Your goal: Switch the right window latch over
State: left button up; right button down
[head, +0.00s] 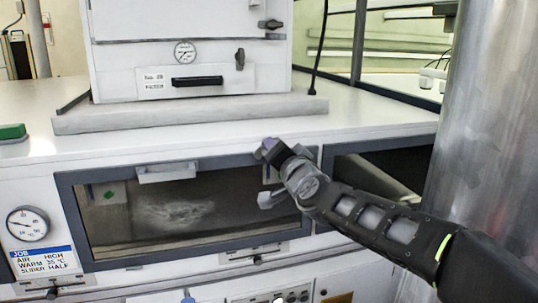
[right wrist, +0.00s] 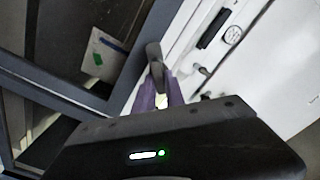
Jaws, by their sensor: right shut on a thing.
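The window (head: 185,208) is a dark-framed pane in the front of the white machine. My right gripper (head: 268,149) is at the upper right part of its frame, its arm reaching in from the right. In the right wrist view, its purple fingers (right wrist: 158,96) are shut on the right window latch (right wrist: 154,54), a grey rounded lever standing at the frame's edge. In the head view the gripper hides most of the latch, and I cannot tell its turn there. A pale grey handle (head: 168,172) is at the window's upper left. My left gripper is not in view.
A white cabinet (head: 190,62) with a gauge stands on the worktop above the window. A dark opening (head: 385,172) is right of the window, and a thick metal column (head: 485,130) stands close to my right arm. A green block (head: 13,132) lies at left.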

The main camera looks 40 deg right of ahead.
jog(key=m+b, duration=0.3)
jog(key=m, duration=0.5)
jog(key=shift+a, duration=0.2)
jog(key=shift+r+m, duration=0.2)
jog(key=shift+m, duration=0.2)
jog(key=c, duration=1.9)
grip_release()
jog(key=o, duration=0.3)
jog(key=shift+w+a, duration=0.15)
jog(key=shift+o, duration=1)
jog(key=shift+f, duration=0.2)
jog(key=shift+s, duration=0.2)
